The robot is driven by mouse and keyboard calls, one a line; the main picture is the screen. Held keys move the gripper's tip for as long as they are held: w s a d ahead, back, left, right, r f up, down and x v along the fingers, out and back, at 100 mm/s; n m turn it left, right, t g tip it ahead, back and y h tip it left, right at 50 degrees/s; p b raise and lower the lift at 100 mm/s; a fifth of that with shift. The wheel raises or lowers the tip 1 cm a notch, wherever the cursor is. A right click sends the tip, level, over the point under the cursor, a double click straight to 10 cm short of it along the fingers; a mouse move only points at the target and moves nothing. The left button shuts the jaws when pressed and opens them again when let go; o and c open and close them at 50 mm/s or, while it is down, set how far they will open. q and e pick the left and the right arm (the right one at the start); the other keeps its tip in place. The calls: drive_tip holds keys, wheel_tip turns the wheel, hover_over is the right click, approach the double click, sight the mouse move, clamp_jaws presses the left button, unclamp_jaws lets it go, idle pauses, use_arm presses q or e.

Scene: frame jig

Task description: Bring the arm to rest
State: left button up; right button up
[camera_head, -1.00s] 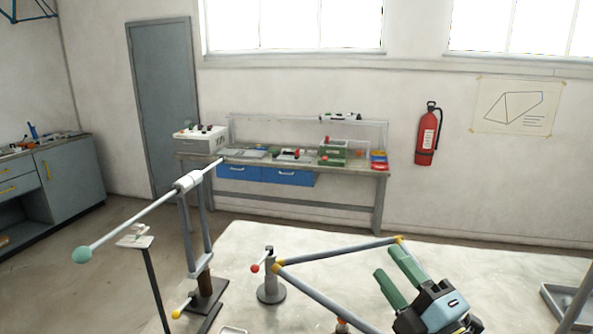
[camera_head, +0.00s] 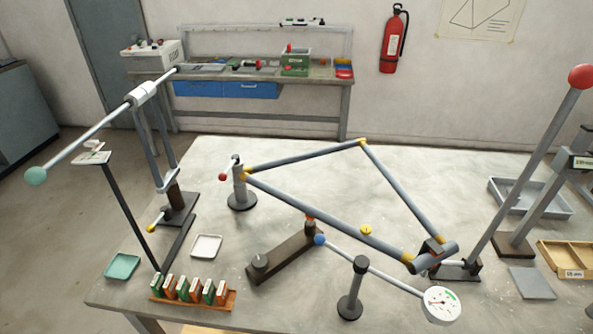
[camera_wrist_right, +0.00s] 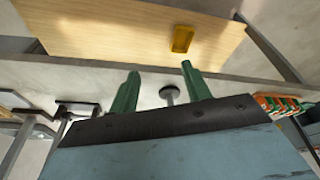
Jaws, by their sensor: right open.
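My right gripper (camera_wrist_right: 158,84) shows in the right wrist view, its two green fingers apart with nothing between them. A dark round stand (camera_wrist_right: 170,93) lies beyond the gap between the fingers, apart from them. The gripper and the right arm do not show in the head view. My left gripper is in neither current view. The grey tube frame (camera_head: 310,216) stands on the table (camera_head: 330,165) in the head view, its yellow-jointed tubes forming an open shape.
A rack of coloured blocks (camera_head: 195,290), a white tray (camera_head: 206,246) and a teal tray (camera_head: 122,266) are at the table's left front. A round dial (camera_head: 442,305) is front right. A red-topped post (camera_head: 530,165) leans at right. The wrist view shows a wooden surface (camera_wrist_right: 120,35) with a yellow tray (camera_wrist_right: 183,38).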

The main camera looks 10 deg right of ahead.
drive_tip(key=s+f+g+b, duration=0.1)
drive_tip(key=s+f+b, duration=0.15)
drive_tip(key=f, duration=1.25)
drive_tip(key=s+f+b, duration=0.1)
drive_tip(key=f+b, duration=0.3)
drive_tip(key=f, duration=1.1)
drive_tip(key=s+d+f+b, duration=0.1)
drive_tip(key=s+f+b, duration=0.1)
drive_tip(key=s+f, duration=0.5)
drive_tip(key=s+d+f+g+b, duration=0.1)
drive_tip(key=s+d+f+b, duration=0.1)
drive_tip(key=s+f, duration=0.6)
wheel_tip(320, 180, down, 2)
drive_tip(key=shift+s+f+b, duration=0.2)
drive_tip(key=shift+f+b, duration=0.05)
drive_tip(key=shift+b, duration=0.4)
